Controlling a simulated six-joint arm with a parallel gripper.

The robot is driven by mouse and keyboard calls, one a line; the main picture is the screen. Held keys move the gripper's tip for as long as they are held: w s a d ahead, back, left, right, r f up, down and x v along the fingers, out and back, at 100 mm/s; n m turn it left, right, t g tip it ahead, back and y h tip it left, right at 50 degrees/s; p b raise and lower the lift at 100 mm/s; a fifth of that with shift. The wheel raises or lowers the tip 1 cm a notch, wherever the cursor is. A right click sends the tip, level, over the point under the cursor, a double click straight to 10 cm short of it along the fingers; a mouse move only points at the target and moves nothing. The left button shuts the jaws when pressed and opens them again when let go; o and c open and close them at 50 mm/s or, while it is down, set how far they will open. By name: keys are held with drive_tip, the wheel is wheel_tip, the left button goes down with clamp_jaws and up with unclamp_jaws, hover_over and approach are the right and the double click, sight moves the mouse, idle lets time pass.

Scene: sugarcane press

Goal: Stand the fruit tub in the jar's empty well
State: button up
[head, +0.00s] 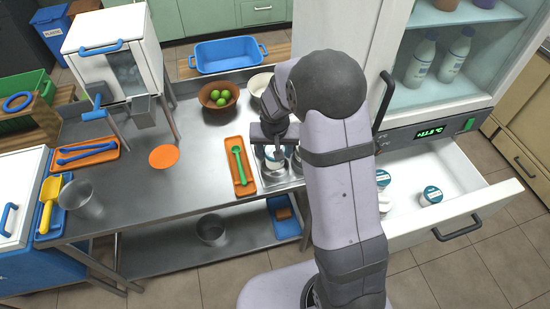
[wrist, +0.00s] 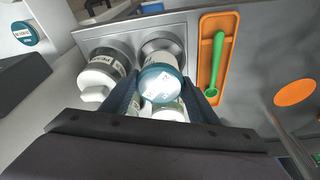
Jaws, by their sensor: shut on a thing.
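My gripper (head: 274,146) is shut on a white tub with a blue-teal lid, the fruit tub (head: 275,157). In the wrist view the tub's lid (wrist: 160,83) sits between the two fingers (wrist: 163,100). The tub is at the near side of a round metal well (wrist: 162,46) in the steel holder (wrist: 120,34); I cannot tell how deep it is. A labelled white container (wrist: 103,72) stands in the well to its left. Another white container with green print (wrist: 170,113) shows partly below the lid, mostly hidden. In the head view my arm hides part of the holder.
An orange tray (head: 240,181) with a green spoon (head: 238,155) lies just left of the holder. A bowl of limes (head: 218,97) stands behind it. An open drawer (head: 465,200) with several tubs is at right.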

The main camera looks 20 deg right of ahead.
drive_tip(key=shift+f+p, duration=0.35)
drive_tip(key=shift+f, duration=1.65)
drive_tip(key=shift+f, duration=0.15)
drive_tip(key=o, duration=1.2)
drive_tip(key=shift+r, duration=0.45)
drive_tip(key=b+v, duration=0.2)
drive_tip(key=v, duration=0.9)
drive_tip(key=s+f+n+g+y, duration=0.1)
drive_tip(key=s+n+g, duration=0.2)
drive_tip(key=s, duration=1.8)
drive_tip(key=shift+s+a+f, duration=0.2)
drive_tip(key=shift+a+f, duration=0.05)
drive_tip(key=shift+f, duration=0.1)
